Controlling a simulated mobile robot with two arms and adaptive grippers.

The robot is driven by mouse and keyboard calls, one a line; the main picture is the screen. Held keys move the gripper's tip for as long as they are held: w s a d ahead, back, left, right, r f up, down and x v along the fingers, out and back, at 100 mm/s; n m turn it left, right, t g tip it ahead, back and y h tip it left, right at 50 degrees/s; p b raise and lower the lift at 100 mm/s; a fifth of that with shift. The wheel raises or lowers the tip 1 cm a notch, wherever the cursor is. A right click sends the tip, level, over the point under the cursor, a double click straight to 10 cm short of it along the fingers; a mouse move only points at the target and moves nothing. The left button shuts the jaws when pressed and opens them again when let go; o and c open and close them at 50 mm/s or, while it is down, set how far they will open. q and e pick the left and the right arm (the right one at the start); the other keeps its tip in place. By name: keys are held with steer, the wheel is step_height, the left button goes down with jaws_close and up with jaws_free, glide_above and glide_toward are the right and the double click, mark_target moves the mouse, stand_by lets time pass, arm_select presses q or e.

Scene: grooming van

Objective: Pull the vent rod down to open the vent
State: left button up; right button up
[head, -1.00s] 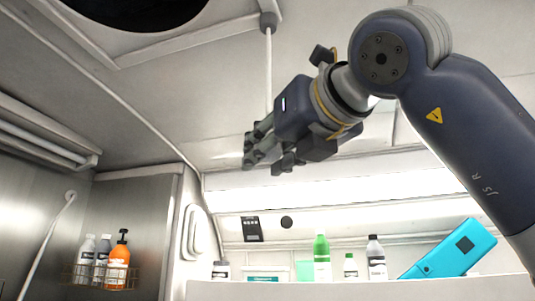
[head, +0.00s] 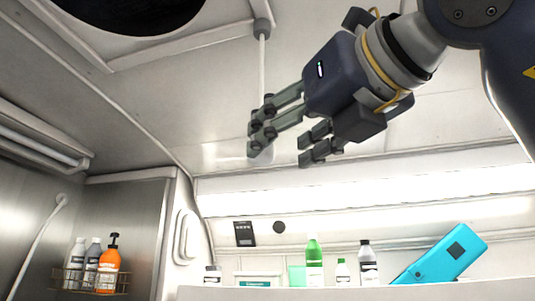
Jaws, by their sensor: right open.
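The vent rod (head: 262,68) is a thin pale rod hanging down from a grey bracket (head: 262,28) on the ceiling. The vent (head: 130,10) is a round dark opening in a ceiling frame at the top left. My right gripper (head: 283,147) comes in from the upper right. It is open, with its fingers pointing down and left and a gap between them. The rod's lower part passes out of sight at the left finger. I cannot tell whether they touch. My left gripper is not in view.
A shelf (head: 330,292) at the bottom right carries several bottles, including a green one (head: 315,262), and a tilted turquoise case (head: 440,257). A wire rack (head: 72,280) on the left wall holds several bottles. The ceiling area left of the rod is clear.

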steer(key=shift+v, duration=2.25)
